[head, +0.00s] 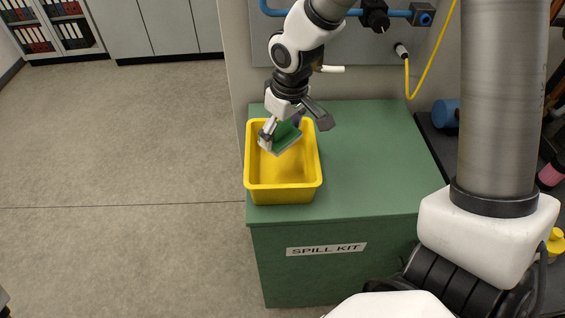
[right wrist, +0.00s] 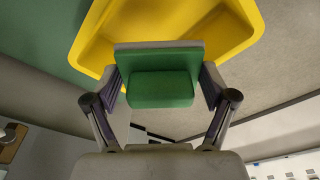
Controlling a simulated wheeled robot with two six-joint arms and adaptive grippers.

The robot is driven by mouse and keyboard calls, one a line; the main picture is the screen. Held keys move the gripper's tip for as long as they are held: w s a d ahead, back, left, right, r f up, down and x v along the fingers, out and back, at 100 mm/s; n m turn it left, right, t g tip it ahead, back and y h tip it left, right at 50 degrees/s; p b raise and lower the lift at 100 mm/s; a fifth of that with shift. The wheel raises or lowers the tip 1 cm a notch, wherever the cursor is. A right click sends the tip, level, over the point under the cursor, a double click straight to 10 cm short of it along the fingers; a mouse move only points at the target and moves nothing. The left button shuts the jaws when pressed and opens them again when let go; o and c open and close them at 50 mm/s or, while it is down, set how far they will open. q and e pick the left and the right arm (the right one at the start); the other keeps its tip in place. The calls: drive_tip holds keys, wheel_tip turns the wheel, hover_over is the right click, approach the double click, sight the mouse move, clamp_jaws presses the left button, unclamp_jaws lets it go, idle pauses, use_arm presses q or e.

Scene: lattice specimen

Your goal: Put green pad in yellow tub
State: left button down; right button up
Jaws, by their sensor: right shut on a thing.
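The yellow tub (head: 283,188) stands upright and open on the left part of a green cabinet top. My right gripper (head: 281,138) points down at the tub's opening and is shut on the green pad (head: 288,139). The pad is green with a pale grey layer and is held tilted over the tub's far half; I cannot tell if it touches the tub. In the right wrist view the pad (right wrist: 160,88) sits between both fingers, with the tub's rim (right wrist: 92,38) behind it. My left gripper is not in view.
The green cabinet (head: 370,150), labelled SPILL KIT, has a clear top to the right of the tub. A grey panel with a blue pipe (head: 396,13) and a yellow cable (head: 430,70) is behind. A dark bench with several items lies at right. Open floor is at left.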

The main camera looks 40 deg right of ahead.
sight(281, 172)
wheel_tip(281, 172, down, 12)
drive_tip(key=shift+w+d+r+b, duration=0.1)
drive_tip(key=shift+r+b, duration=0.1)
drive_tip(key=shift+b, duration=0.95)
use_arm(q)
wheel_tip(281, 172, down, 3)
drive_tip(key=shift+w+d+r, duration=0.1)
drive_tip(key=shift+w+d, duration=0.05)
use_arm(e)
drive_tip(key=shift+f, duration=0.15)
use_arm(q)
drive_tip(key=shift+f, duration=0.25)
use_arm(e)
drive_tip(key=o, duration=1)
drive_tip(key=shift+o, duration=0.2)
drive_tip(key=shift+r, duration=0.55)
drive_tip(key=r, duration=0.3)
drive_tip(key=s+r+p, duration=0.1)
drive_tip(key=r, duration=0.7)
drive_tip(key=shift+s+d+r+p, duration=0.1)
drive_tip(key=shift+s+d+p, duration=0.1)
drive_tip(key=shift+s+p, duration=0.2)
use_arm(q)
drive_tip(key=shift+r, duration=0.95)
